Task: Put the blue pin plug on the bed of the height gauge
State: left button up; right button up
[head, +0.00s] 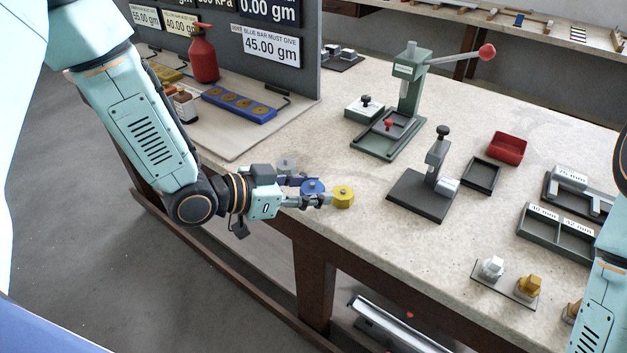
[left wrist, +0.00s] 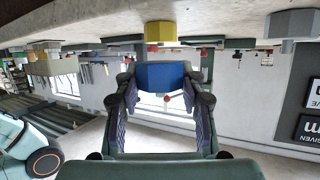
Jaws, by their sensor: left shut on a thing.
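The blue pin plug (head: 312,187) is between the fingers of my left gripper (head: 318,199), near the front edge of the bench. In the left wrist view the blue plug (left wrist: 165,76) sits between both fingertips, and the gripper is shut on it. A yellow plug (head: 343,196) stands just beyond the fingertips; it also shows in the left wrist view (left wrist: 160,33). A grey plug (head: 286,166) is behind the gripper. A dark stand with a post and black knob, apparently the height gauge (head: 421,195), stands to the right, with a light block on its right side. My right gripper is out of view.
A green lever press (head: 408,95) with a red ball handle stands behind the dark stand. A dark tray (head: 481,176) and a red bin (head: 508,147) are to the right. Bare bench lies between the yellow plug and the stand. White and gold plugs stand nearer the front.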

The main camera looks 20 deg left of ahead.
pick_arm(q)
jog(key=w+r, duration=0.1)
jog(key=w+r+n+t+y, duration=0.1)
jog(key=w, duration=0.1)
jog(key=w+r+n+y, duration=0.1)
jog(key=w, duration=0.1)
jog(key=shift+d+t, duration=0.1)
jog(key=shift+t, duration=0.3)
jog(key=w+a+r+n+y, duration=0.1)
jog(key=w+a+r+n+t+y, duration=0.1)
jog(key=shift+w+a+r+n+y, duration=0.15)
jog(key=shift+w+n+y, duration=0.2)
jog(key=shift+n+y, duration=0.05)
notch_tip(320, 180, down, 5)
jog(key=shift+f+b, duration=0.2)
jog(key=shift+b, duration=0.15)
notch_tip(320, 180, down, 3)
jog(key=shift+f, duration=0.65)
